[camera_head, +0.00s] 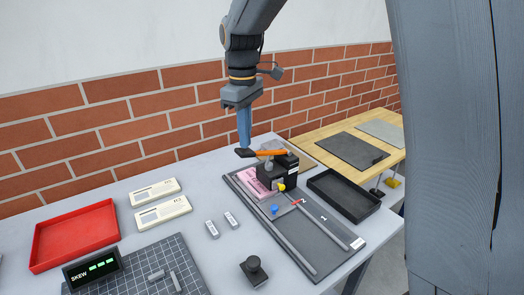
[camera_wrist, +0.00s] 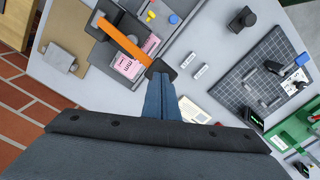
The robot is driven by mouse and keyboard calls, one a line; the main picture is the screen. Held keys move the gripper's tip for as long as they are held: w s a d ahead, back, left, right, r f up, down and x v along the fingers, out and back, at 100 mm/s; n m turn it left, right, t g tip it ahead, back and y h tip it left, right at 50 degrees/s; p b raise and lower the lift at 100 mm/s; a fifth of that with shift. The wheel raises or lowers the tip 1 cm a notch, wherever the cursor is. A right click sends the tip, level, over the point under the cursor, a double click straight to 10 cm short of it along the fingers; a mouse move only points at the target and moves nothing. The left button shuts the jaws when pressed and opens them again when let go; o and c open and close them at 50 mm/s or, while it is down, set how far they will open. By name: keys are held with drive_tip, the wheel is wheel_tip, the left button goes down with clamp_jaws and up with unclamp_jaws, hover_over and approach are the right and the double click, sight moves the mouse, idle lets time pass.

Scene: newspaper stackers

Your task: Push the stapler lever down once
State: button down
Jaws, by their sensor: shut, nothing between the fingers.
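The stapler (camera_head: 285,175) is a black block on a dark grey base board, with a yellow knob at its front. Its orange lever (camera_head: 271,153) sticks out to the left, roughly level, and ends in a black pad (camera_head: 245,153). My gripper (camera_head: 244,145) points down with its blue fingers shut and empty, tips right at the pad. In the wrist view the lever (camera_wrist: 122,40) runs to the pad (camera_wrist: 160,69), which sits just beyond my fingertips (camera_wrist: 163,80). I cannot tell whether they touch. Pink printed paper (camera_head: 255,184) lies at the stapler.
A black tray (camera_head: 374,209) is right of the board (camera_head: 330,262). Two pale labelled blocks (camera_head: 162,212), a red tray (camera_head: 40,267) and a dark grid mat (camera_head: 196,280) lie left. A black knob (camera_head: 253,264) stands in front. A brick wall (camera_head: 130,130) rises behind.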

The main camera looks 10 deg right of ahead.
sight(246, 151)
drive_tip(key=shift+f, duration=0.65)
drive_tip(key=shift+f+b, duration=0.7)
drive_tip(key=shift+f, duration=1.05)
drive_tip(key=shift+r+p, duration=3.95)
drive_tip(key=shift+r, duration=1.15)
